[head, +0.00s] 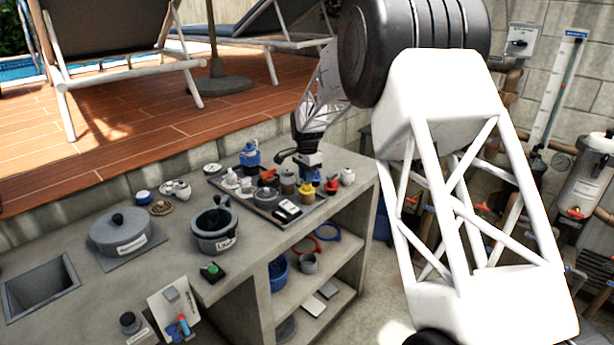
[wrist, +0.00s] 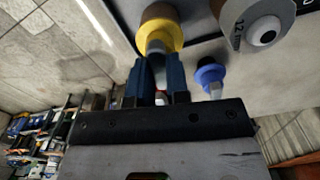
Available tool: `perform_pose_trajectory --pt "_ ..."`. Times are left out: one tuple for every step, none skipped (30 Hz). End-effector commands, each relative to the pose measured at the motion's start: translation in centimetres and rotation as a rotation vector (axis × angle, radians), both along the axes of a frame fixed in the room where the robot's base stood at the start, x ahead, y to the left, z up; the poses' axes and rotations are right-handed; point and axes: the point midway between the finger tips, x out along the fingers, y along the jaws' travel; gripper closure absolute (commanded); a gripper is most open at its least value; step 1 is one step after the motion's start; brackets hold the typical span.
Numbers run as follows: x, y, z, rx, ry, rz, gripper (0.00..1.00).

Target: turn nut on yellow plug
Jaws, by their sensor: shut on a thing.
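The yellow plug (wrist: 176,32) is at the top middle of the wrist view, a yellow ring with a brown part behind it and a grey nut or stem (wrist: 157,48) in front. My gripper (wrist: 161,66) has its two blue fingers on either side of this grey part and is shut on it. The fingers hide much of the nut. In the head view, my gripper (head: 309,176) reaches down over the tray of fittings, at a small yellow part (head: 307,190) that looks like the plug. The contact is too small to make out there.
A blue plug (wrist: 211,76) stands close to the right of the fingers, and a large grey fitting (wrist: 254,24) is at upper right. In the head view the tray (head: 262,216) is crowded with several fittings. A red part (head: 332,186) and a white jar (head: 347,177) stand close by.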

Motion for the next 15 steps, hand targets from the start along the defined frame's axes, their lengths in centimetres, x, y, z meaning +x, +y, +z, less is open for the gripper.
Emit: perform_pose_trajectory --pt "-0.04 0.03 -0.13 0.000 0.001 -0.043 1.00" --pt "-0.04 0.03 -0.12 0.000 0.001 -0.072 1.00" --pt "-0.04 0.03 -0.12 0.000 0.002 -0.109 1.00" --pt "-0.04 0.03 -0.13 0.000 0.002 -0.138 1.00" --pt "-0.04 0.03 -0.13 0.000 0.002 -0.167 1.00" --pt "-0.05 0.04 -0.13 0.000 0.002 -0.204 1.00" --pt "-0.05 0.04 -0.13 0.000 0.001 -0.233 1.00" --pt "-0.05 0.04 -0.13 0.000 0.001 -0.261 1.00" --pt "-0.05 0.04 -0.13 0.000 0.001 -0.299 1.00" --pt "-0.05 0.04 -0.13 0.000 0.001 -0.328 1.00" --pt "-0.04 0.03 -0.12 0.000 0.001 -0.356 1.00" --pt "-0.04 0.04 -0.12 0.000 0.001 -0.394 1.00" --pt "-0.04 0.04 -0.12 0.000 0.001 -0.423 1.00" --pt "-0.04 0.04 -0.12 0.000 0.001 -0.451 1.00" --pt "-0.04 0.04 -0.12 0.000 0.001 -0.489 1.00"
